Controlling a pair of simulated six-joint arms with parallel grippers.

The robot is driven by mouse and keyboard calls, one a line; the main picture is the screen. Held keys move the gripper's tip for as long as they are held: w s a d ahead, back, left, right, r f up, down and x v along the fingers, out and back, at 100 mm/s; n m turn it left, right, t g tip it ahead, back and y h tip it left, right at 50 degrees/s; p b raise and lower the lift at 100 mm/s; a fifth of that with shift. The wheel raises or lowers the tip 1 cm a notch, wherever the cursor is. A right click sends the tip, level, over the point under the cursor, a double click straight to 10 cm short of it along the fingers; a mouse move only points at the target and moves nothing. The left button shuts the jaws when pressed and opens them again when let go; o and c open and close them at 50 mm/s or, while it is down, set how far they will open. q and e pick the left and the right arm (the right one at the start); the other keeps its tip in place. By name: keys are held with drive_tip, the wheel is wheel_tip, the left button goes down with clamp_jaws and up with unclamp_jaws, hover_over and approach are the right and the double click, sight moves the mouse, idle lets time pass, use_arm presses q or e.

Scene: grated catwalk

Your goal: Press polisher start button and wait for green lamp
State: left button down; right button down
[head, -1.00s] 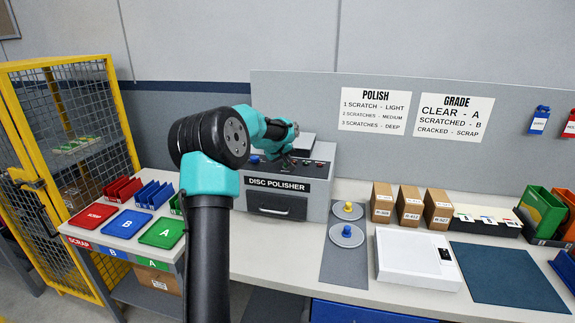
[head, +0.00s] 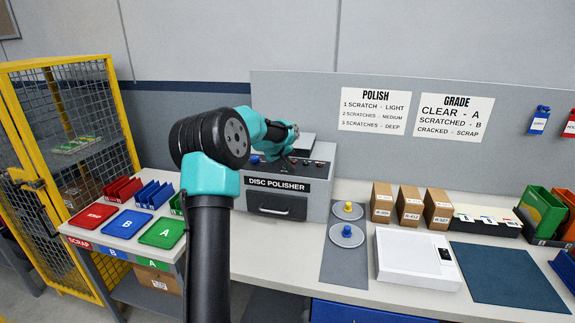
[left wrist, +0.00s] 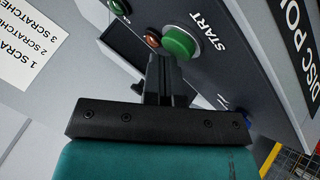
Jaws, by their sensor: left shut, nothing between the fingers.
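The grey disc polisher (head: 318,190) stands on the bench behind my left arm, its sloped control panel partly hidden by my left gripper (head: 286,166). In the left wrist view the big green START button (left wrist: 182,41) sits just beyond the tips of my left gripper (left wrist: 166,62), which is shut and empty. The tips overlap the button's near edge in the picture; I cannot tell whether they touch it. A small orange-red lamp (left wrist: 152,40) and a small green lamp (left wrist: 119,7) are beside the button. I cannot tell whether the green lamp is lit. My right gripper is not in view.
Red, blue and green trays (head: 129,223) lie left of the polisher. Right of it are a grey mat with two discs (head: 347,236), brown boxes (head: 409,207), a white flat device (head: 417,258) and a dark blue mat (head: 508,278). A yellow cage (head: 66,135) stands far left.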

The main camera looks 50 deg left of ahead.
use_arm(q)
drive_tip(key=shift+f, duration=0.5)
idle(0.4)
drive_tip(key=shift+r, duration=1.25)
drive_tip(key=shift+r, duration=2.55)
